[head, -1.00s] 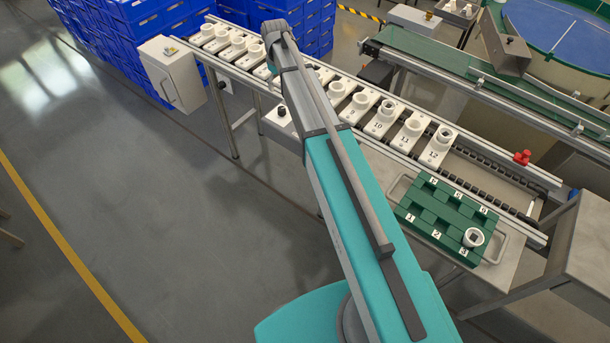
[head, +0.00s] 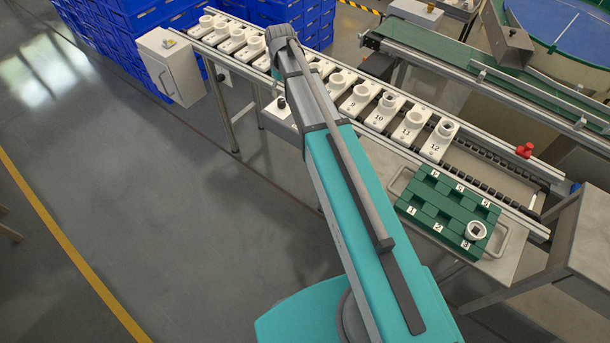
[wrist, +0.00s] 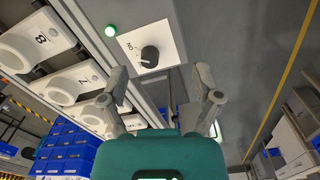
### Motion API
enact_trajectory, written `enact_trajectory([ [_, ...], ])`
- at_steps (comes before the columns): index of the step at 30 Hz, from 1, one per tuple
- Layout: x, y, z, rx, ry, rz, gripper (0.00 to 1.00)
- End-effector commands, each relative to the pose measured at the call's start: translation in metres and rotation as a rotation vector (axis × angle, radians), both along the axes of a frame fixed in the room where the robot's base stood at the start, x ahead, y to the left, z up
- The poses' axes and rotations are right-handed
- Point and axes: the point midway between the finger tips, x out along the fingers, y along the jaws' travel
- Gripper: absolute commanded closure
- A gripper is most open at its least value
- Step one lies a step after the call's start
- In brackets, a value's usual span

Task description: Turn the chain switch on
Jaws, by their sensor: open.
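The chain switch is a black rotary knob (wrist: 149,57) on a white plate (wrist: 172,46), ahead of my gripper in the wrist view. Small lettering that looks like "on" sits beside the knob; the pointer's direction is hard to tell. In the head view the knob (head: 281,102) shows on the near side of the conveyor, left of my arm; my gripper is hidden there.
Numbered white carriers with sockets, such as carrier 12 (head: 437,143), line the conveyor. A green tray (head: 433,205) with one white socket in place 3 lies at its right end. A grey cabinet (head: 168,65) stands at its left end. The floor left of my arm is clear.

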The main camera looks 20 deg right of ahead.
Motion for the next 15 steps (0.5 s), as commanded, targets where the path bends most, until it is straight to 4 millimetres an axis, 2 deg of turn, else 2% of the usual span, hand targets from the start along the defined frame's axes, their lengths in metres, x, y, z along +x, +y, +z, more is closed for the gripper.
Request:
enact_trajectory([
  [1, -0.01, 0.0, -0.008, 0.0, 0.0, -0.009, 0.18],
  [15, -0.066, 0.0, -0.042, 0.0, 0.0, -0.092, 0.18],
])
